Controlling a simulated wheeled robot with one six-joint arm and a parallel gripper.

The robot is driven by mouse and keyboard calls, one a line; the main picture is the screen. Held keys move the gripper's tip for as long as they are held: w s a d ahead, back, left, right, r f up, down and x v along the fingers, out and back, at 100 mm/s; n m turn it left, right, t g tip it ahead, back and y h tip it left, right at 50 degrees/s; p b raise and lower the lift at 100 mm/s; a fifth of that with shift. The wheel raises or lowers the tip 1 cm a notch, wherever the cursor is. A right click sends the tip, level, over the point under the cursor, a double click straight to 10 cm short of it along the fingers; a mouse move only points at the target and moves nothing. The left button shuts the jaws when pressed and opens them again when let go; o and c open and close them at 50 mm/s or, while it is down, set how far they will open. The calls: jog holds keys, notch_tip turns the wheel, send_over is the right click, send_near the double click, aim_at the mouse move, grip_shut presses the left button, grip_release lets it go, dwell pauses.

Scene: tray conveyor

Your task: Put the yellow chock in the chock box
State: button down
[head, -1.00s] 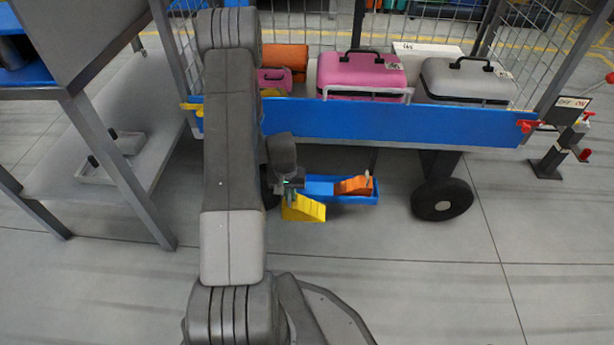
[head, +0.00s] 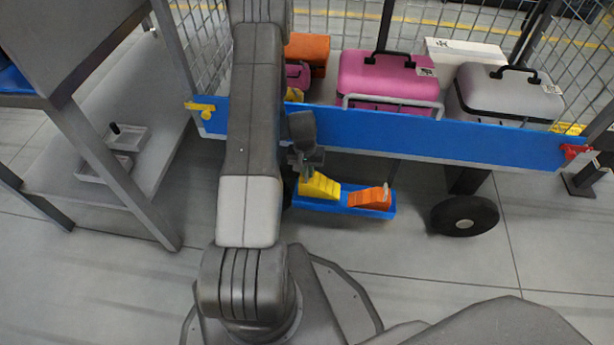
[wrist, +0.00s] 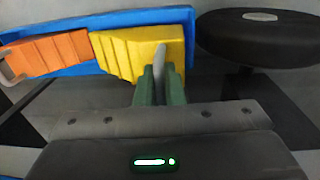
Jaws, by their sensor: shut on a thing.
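The yellow chock (head: 318,186) is at the left part of the blue chock box (head: 345,210), left of an orange chock (head: 369,197). My gripper (head: 308,172) is above the yellow chock in the head view. In the wrist view my gripper (wrist: 160,75) is shut on the yellow chock (wrist: 130,50) at its near right edge. The blue box (wrist: 130,16) shows behind and around both chocks there. The orange chock (wrist: 45,55) lies to the left. I cannot tell whether the yellow chock touches the box floor.
A blue-sided cart (head: 400,140) with a pink suitcase (head: 388,78) and a grey suitcase (head: 508,92) stands above the box. A cart wheel (head: 464,214) is to the right; a dark wheel (wrist: 262,35) is close in the wrist view. The floor in front is clear.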

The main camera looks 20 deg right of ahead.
notch_tip(320, 180, down, 5)
jog(key=shift+f+b, duration=0.1)
jog(key=shift+b, duration=1.15)
jog(key=c, duration=1.5)
grip_release()
jog(key=shift+c, duration=0.2)
notch_tip(320, 180, up, 12)
jog(key=p, duration=0.4)
jog(key=shift+w+a, duration=0.15)
jog(key=shift+a, duration=0.15)
